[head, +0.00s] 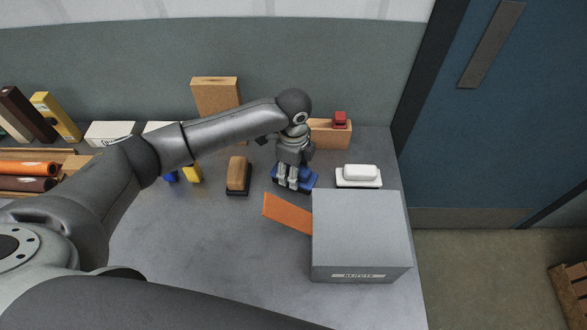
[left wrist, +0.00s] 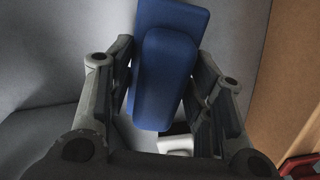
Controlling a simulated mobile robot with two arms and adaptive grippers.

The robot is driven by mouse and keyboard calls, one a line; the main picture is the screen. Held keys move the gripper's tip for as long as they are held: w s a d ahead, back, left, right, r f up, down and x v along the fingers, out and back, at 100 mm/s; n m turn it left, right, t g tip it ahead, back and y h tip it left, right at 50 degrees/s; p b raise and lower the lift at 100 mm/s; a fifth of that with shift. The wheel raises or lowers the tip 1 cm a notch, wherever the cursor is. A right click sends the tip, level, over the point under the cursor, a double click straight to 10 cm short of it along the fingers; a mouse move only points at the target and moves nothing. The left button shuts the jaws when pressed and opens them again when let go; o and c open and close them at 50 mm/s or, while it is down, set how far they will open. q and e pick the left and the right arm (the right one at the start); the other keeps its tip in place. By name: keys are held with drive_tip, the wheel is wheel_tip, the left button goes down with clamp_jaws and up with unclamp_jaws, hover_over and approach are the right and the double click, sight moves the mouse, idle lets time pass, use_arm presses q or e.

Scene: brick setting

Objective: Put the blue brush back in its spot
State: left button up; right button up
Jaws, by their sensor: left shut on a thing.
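The blue brush (head: 308,181) is in the row on the grey table, between a tan-handled brush (head: 238,175) on its left and a white brush (head: 360,174) on its right. My left gripper (head: 290,182) reaches down from above and is shut on the blue brush. In the left wrist view the blue brush (left wrist: 166,75) lies lengthwise between the two fingers of my left gripper (left wrist: 172,78). I cannot tell whether its base touches the table. My right gripper does not show.
A grey box (head: 361,235) with an orange flap (head: 288,213) stands just in front of the brushes. A wooden block (head: 331,134) with a red item (head: 340,119) is behind. Yellow (head: 192,172) and blue pieces sit left. Bare table (head: 200,240) lies left of the box.

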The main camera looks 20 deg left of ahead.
use_arm(q)
drive_tip(key=o, duration=0.9)
drive_tip(key=shift+f, duration=0.15)
wheel_tip(320, 180, up, 12)
drive_tip(key=b, duration=0.1)
drive_tip(key=shift+r, duration=0.2)
drive_tip(key=shift+d, duration=0.1)
